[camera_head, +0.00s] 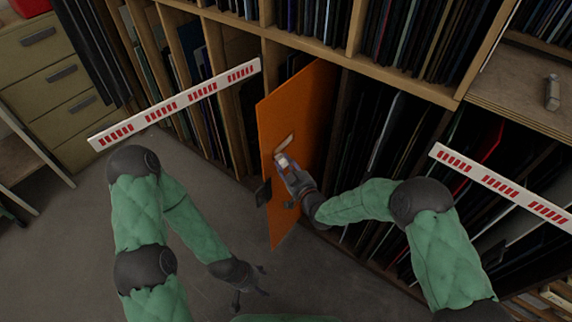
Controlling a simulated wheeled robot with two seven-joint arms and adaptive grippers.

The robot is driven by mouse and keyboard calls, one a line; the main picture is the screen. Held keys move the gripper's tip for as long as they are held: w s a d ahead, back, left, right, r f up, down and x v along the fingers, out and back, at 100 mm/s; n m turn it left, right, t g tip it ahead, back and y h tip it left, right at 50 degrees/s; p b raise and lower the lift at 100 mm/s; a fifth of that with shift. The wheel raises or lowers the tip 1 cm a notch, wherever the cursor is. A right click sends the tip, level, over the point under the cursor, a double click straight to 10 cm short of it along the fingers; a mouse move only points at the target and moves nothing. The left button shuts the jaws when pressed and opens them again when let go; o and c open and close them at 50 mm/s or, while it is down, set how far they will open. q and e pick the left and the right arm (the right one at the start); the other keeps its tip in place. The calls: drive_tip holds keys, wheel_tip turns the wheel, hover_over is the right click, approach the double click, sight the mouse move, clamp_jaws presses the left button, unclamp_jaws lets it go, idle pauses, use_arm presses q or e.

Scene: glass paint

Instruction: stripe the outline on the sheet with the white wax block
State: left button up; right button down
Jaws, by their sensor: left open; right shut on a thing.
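The orange sheet (309,101) stands upright, tilted in the picture, at the front of the rack of sheets. A small pale outlined mark (285,143) shows on its face; whether any stripes lie inside it is too small to tell. My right gripper (283,163) is shut on the white wax block (281,158), which is at the sheet just below the mark. The fingers partly hide the block, and I cannot tell whether it touches the sheet. My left gripper (252,288) is open and empty, low over the floor, apart from the sheet.
Wooden racks (410,84) packed with thin sheets fill the back and right. White bars with red marks cross at left (175,105) and right (500,187). A dark piece (263,192) sits at the sheet's left edge. Drawers (52,75) stand far left; grey floor (60,240) is clear.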

drive_tip(key=shift+w+a, duration=0.3)
drive_tip(key=shift+a, duration=0.05)
idle(0.4)
drive_tip(key=shift+b, duration=0.3)
drive_tip(key=shift+w+d+b, duration=2.15)
drive_tip(key=shift+w+b, duration=0.3)
drive_tip(key=shift+w, duration=0.55)
drive_tip(key=shift+s+a, duration=0.75)
drive_tip(key=shift+s, duration=0.25)
drive_tip(key=shift+s+a, duration=0.7)
drive_tip(key=shift+s, duration=0.35)
drive_tip(key=shift+s+a, duration=0.75)
drive_tip(key=shift+s, duration=0.25)
drive_tip(key=s+d, duration=0.3)
drive_tip(key=d, duration=0.2)
drive_tip(key=shift+s, duration=0.25)
